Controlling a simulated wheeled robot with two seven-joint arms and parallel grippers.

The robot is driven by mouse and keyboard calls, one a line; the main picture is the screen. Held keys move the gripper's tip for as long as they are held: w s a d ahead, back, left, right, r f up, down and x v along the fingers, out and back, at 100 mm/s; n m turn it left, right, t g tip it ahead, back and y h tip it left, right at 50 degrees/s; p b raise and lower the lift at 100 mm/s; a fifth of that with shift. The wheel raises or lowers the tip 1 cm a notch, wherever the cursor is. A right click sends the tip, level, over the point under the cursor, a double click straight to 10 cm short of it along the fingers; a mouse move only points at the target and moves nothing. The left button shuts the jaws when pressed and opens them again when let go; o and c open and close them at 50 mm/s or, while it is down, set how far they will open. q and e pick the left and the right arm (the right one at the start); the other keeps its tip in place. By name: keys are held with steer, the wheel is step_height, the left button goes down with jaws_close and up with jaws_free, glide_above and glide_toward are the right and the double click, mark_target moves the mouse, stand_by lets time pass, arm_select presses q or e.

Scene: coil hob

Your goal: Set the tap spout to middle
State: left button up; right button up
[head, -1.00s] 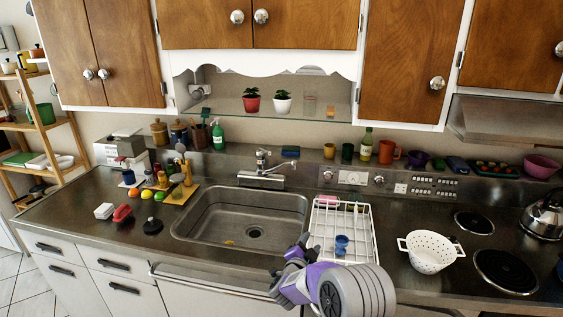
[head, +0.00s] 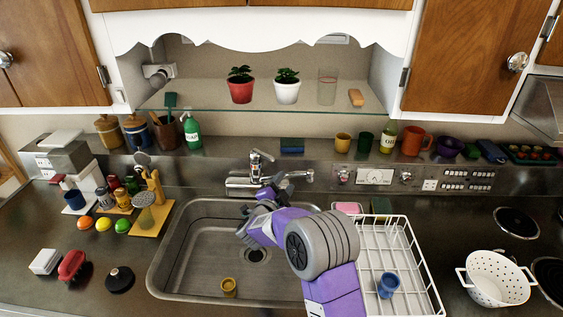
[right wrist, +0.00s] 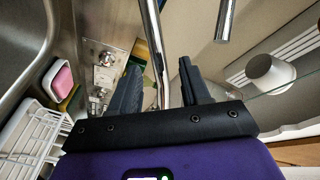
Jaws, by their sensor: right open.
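The chrome tap (head: 240,184) stands behind the sink (head: 172,245) on the back ledge. Its spout (head: 308,176) points to the right in the head view. My right gripper (head: 274,186) is open and reaches over the sink to the tap, hiding part of the spout. In the right wrist view, a chrome tube (right wrist: 152,35) passes between the open fingers (right wrist: 160,72); I cannot tell whether they touch it. Another chrome tube (right wrist: 228,18) shows to the right. My left gripper is not in view.
A white wire rack (head: 408,262) with a blue cup (head: 388,285) stands right of the sink. A glass shelf (head: 210,108) with potted plants hangs above the tap. A white colander (head: 497,278) stands at right.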

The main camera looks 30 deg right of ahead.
mark_target(290, 177)
steer(key=x, duration=0.5)
steer(key=shift+s+d, duration=0.1)
steer(key=shift+d, duration=0.3)
steer(key=shift+w+d, duration=0.45)
steer(key=shift+d, duration=0.05)
jaws_close()
